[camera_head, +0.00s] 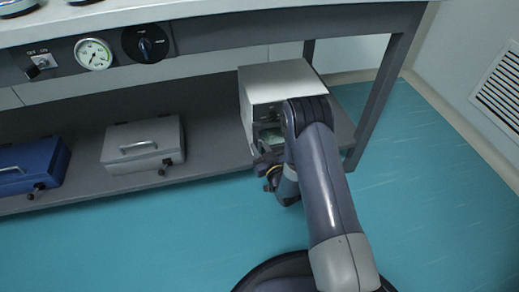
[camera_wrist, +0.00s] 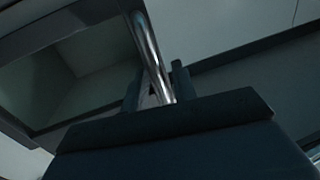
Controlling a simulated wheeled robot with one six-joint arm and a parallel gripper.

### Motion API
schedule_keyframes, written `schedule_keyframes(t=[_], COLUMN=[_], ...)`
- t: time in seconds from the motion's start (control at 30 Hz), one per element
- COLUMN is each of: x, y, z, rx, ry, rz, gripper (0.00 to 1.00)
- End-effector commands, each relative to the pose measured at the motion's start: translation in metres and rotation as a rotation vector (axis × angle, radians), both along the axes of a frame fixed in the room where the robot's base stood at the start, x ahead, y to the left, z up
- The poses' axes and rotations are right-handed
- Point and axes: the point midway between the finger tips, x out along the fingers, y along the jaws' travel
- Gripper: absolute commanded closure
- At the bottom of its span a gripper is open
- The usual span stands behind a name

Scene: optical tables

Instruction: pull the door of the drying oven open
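The drying oven (camera_head: 275,82) is a white box on the right end of the low shelf under the table. Its front, with a dark, greenish glazed-looking area, is partly hidden by my arm. In the wrist view a shiny metal bar handle (camera_wrist: 151,52) runs down between the two dark fingers of my gripper (camera_wrist: 157,88). The bar lies close to the right finger, with a pale strip between it and the left finger. I cannot tell whether the fingers are pressed on it. A dark-framed window (camera_wrist: 80,75) lies left of the bar. How far the door stands open is unclear.
A grey case (camera_head: 142,143) and a blue case (camera_head: 30,165) sit on the shelf to the left. A gauge (camera_head: 93,54) and a black knob (camera_head: 145,43) are on the table front above. A table leg (camera_head: 380,90) stands right of the oven. The teal floor (camera_head: 130,235) in front is clear.

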Motion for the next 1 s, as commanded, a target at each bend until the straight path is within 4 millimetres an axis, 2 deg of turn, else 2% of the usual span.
schedule_keyframes(t=[0.33,0.67,1.0], x=[0.0047,0.0044,0.0042], y=[0.0025,0.0025,0.0024], z=[0.0007,0.0005,0.0003], rx=[0.000,0.000,0.000], ry=[0.000,0.000,0.000], rz=[0.000,0.000,0.000], gripper=[0.73,1.00,1.00])
